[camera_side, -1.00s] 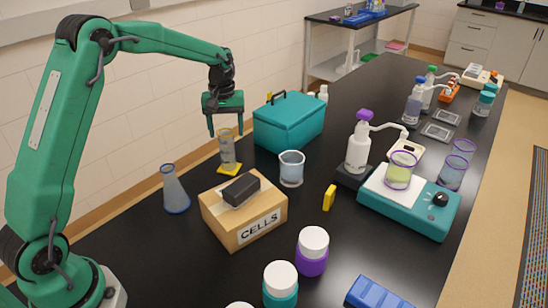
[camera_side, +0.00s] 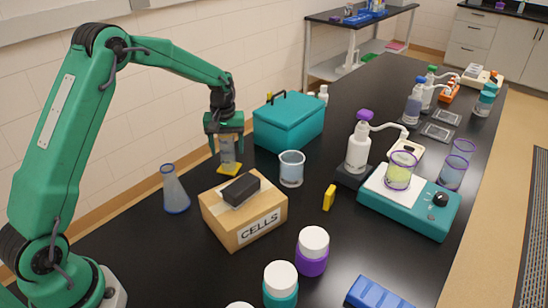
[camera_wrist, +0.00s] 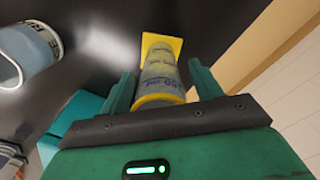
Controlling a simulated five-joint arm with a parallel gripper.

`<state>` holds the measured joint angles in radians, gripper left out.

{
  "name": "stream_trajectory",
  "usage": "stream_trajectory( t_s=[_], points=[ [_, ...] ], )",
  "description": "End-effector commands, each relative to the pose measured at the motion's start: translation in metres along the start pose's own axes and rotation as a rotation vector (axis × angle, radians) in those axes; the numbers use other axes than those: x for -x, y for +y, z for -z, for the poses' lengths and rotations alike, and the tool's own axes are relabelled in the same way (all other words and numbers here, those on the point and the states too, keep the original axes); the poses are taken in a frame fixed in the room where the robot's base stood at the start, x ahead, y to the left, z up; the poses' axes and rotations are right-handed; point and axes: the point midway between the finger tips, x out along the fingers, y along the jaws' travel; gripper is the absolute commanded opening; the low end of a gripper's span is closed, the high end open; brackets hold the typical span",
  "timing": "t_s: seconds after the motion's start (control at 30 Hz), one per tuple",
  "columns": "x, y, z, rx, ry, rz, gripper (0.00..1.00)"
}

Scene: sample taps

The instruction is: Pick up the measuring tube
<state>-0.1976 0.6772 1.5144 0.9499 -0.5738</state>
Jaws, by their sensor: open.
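The measuring tube (camera_side: 228,153) is a clear cylinder with a yellow rim and a yellow square foot. It stands upright on the black bench, left of the teal box. My gripper (camera_side: 225,151) is open, with its fingers down around the tube's upper part. In the wrist view, the tube (camera_wrist: 160,76) lies between the two fingers of my gripper (camera_wrist: 160,88), and its yellow foot shows beyond them. The near finger partly hides the tube in the side view. I cannot tell whether either finger touches it.
The teal box (camera_side: 289,122) stands close on the right. A blue-rimmed flask (camera_side: 174,190) is at front left, and the cardboard CELLS box (camera_side: 243,214) is in front. A beaker (camera_side: 291,170) stands to the right. The tiled wall (camera_side: 180,110) is behind.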

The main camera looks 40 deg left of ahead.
Motion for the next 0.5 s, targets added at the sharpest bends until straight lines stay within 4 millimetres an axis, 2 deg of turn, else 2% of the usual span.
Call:
stream_trajectory(
  t_s=[0.43, 0.47, 0.5],
  points=[
    [-0.0001, 0.0001, -0.0001, 0.000, 0.000, 0.000, 0.64],
    [-0.0001, 0.0001, -0.0001, 0.000, 0.000, 0.000, 0.62],
    [-0.0001, 0.0001, -0.0001, 0.000, 0.000, 0.000, 0.54]
  ],
)
